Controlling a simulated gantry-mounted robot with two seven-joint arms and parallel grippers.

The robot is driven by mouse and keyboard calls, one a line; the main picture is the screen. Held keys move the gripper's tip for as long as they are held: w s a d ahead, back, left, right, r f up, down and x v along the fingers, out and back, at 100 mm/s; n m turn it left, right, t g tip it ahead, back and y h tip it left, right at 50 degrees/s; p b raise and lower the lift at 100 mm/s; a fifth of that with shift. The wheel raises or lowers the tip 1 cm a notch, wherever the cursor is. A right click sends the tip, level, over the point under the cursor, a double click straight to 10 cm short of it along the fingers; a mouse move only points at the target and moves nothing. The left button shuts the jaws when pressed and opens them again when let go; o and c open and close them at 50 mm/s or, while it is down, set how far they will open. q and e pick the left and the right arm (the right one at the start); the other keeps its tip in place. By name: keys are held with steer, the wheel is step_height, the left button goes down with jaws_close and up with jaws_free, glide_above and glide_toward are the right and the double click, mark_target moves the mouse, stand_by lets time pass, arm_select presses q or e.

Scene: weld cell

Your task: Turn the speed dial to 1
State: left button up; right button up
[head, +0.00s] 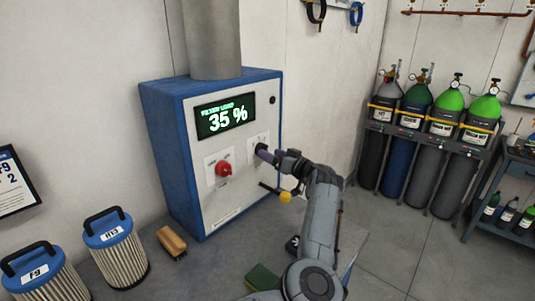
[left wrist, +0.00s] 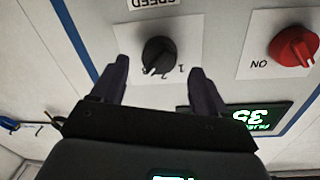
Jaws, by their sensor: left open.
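The black speed dial (left wrist: 159,54) sits on a white plate on the cabinet front, upside down in the left wrist view. The numerals 1 and 2 show at its lower edge, and a pale pointer mark lies on the 2 side, away from the 1; its exact setting is hard to read. My left gripper (left wrist: 159,68) is open, its fingers on either side of the dial; contact cannot be told. In the head view my left gripper (head: 264,154) is at the cabinet front and largely hides the dial. My right gripper is not in view.
The blue and white cabinet (head: 188,162) carries a red ON knob (head: 223,169) beside the dial and a screen (head: 225,116) reading 35 %. A yellow-ended lever (head: 285,197) sticks out below my gripper. Filter cartridges (head: 115,252) stand left; gas cylinders (head: 412,130) stand right.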

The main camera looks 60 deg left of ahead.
arm_select(q)
steer(key=shift+s+a, duration=0.15)
steer(key=shift+a, duration=0.55)
steer(key=shift+s+a, duration=0.15)
steer(key=shift+a, duration=0.55)
steer(key=shift+c, duration=0.4)
steer(key=c, duration=1)
